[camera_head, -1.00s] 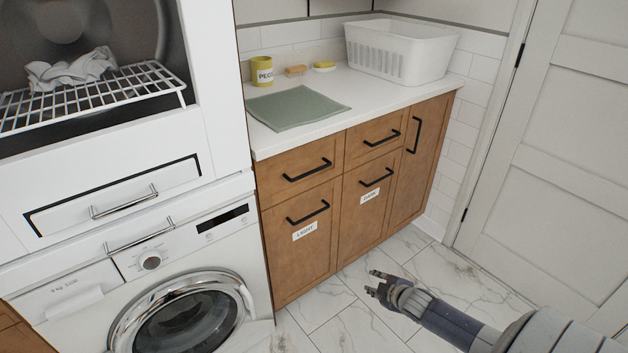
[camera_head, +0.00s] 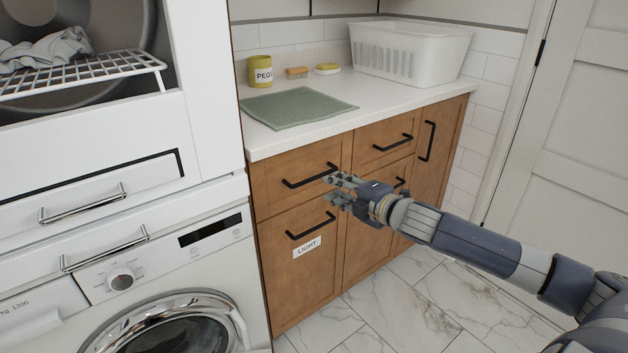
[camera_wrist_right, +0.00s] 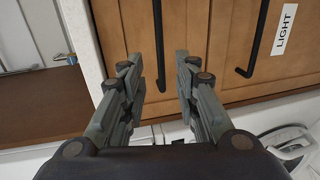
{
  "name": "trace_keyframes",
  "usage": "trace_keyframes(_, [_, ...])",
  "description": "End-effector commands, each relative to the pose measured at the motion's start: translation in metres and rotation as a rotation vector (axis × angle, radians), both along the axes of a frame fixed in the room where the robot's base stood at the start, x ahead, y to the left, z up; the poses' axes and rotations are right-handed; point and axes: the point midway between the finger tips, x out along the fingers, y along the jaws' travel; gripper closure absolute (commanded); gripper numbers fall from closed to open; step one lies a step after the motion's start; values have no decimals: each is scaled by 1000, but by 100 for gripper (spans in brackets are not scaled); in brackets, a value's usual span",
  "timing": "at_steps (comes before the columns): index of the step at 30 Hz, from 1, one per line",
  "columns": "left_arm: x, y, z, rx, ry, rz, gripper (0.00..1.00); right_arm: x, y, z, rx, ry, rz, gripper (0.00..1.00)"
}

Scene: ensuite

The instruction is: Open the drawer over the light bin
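The drawer over the light bin is a brown wooden front (camera_head: 270,180) with a black bar handle (camera_head: 305,181). Below it is the bin door labelled LIGHT (camera_head: 308,247), with its own black handle (camera_head: 308,228). The drawer looks closed. My right gripper (camera_head: 329,189) is open at the right end of the drawer handle. In the right wrist view the drawer handle (camera_wrist_right: 157,25) lines up with the gap between the open fingers (camera_wrist_right: 160,66); I cannot tell whether they touch it. My left gripper is out of view.
A washing machine (camera_head: 150,290) stands at left. A second drawer (camera_head: 385,145) is at right. Floor is clear in front.

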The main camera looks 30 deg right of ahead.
Motion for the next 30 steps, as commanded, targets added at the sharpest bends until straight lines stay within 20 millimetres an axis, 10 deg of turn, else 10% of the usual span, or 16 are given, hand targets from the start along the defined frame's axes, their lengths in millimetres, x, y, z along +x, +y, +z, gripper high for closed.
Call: trace_keyframes(30, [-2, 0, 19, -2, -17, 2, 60, 86, 6, -17, 4, -1, -3, 71])
